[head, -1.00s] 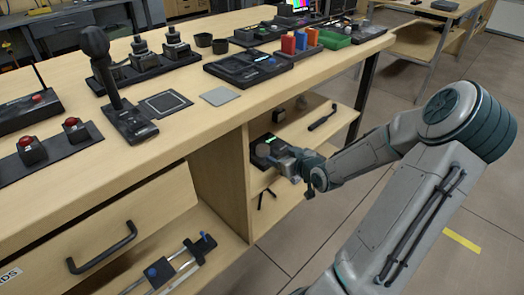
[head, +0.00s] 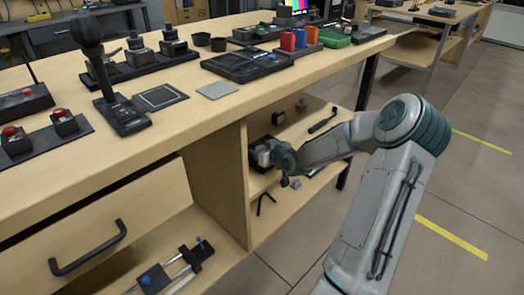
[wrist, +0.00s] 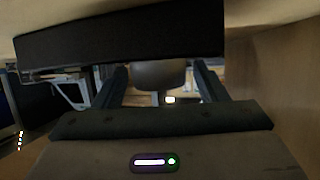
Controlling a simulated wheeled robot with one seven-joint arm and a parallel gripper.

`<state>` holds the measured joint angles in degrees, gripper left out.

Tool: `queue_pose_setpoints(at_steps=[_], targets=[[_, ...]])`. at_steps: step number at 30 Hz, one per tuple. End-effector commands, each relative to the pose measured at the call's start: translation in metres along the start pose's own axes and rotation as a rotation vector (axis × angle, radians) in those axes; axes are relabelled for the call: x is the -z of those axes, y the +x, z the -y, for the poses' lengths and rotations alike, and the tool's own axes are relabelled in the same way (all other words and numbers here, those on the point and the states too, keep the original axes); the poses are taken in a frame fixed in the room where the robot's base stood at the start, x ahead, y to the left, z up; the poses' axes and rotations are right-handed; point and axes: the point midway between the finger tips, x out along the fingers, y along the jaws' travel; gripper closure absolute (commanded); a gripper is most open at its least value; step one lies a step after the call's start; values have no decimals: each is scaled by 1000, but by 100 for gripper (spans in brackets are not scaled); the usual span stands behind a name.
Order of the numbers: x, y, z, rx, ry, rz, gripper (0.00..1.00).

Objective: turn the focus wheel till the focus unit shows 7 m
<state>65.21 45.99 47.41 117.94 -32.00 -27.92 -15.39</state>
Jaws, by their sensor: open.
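The focus unit (head: 256,158) is a small dark box on the upper shelf of the open cabinet under the counter. My gripper (head: 270,152) is right in front of it and hides most of it in the head view. In the wrist view a dark slab, seemingly the unit's body (wrist: 120,38), spans the top. A grey rounded thing, apparently the focus wheel (wrist: 158,73), shows between the two fingers of my gripper (wrist: 160,86). The fingers are open, one on each side, with no clear contact visible. The unit's reading cannot be seen in either view.
The counter edge (head: 225,118) overhangs the shelf. A black handle-like item (head: 322,121) and a small dark object (head: 279,118) lie farther along the shelf. A wooden wall stands close on the right in the wrist view (wrist: 275,85). The floor beside my arm is clear.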

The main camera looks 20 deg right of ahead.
Motion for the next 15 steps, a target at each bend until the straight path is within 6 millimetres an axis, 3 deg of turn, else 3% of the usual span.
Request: queue_pose_setpoints(at_steps=[2, 6, 7, 15], targets=[[0, 0, 0, 0, 0, 0, 34], [0, 0, 0, 0, 0, 0, 73], [0, 0, 0, 0, 0, 0, 78], [-1, 0, 1, -10, 3, 0, 78]])
